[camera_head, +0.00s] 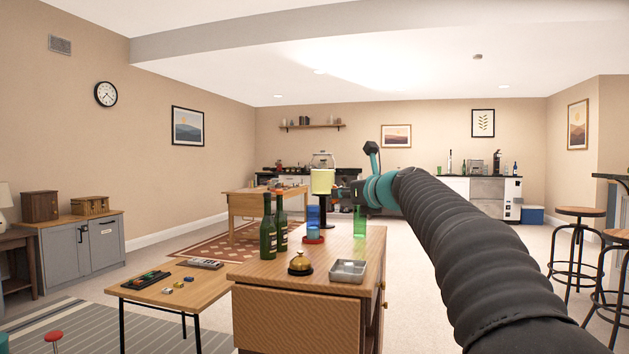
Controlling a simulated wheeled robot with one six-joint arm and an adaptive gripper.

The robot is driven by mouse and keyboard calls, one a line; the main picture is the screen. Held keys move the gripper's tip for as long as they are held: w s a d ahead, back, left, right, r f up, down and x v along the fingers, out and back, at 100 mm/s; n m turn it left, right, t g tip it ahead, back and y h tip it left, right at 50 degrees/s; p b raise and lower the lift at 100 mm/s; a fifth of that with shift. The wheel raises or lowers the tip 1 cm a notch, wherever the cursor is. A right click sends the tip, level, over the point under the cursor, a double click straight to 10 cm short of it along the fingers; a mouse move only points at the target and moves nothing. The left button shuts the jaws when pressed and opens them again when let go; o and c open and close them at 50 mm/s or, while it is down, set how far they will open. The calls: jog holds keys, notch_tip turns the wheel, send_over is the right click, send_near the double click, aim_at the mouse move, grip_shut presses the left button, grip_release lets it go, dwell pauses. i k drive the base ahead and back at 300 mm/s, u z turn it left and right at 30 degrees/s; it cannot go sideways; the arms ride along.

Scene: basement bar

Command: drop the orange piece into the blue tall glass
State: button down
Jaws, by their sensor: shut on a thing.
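My arm reaches in from the lower right, and my gripper (341,190) is at its far end, above and behind the cabinet top. It is small in view, and its fingers are hard to make out. The blue tall glass (313,219) stands upright on the wooden cabinet (258,271), below and slightly left of the held piece. A red round thing (313,240) is at the glass's foot. I cannot make out any orange piece.
Two dark green bottles (268,230) stand left of the blue glass. A green glass (360,222) stands to its right. A brass bell (301,264) and a metal tray (348,271) are at the cabinet's near edge. A low table (166,300) is at left.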

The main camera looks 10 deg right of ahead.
aim_at(313, 223)
jog(key=i, duration=1.85)
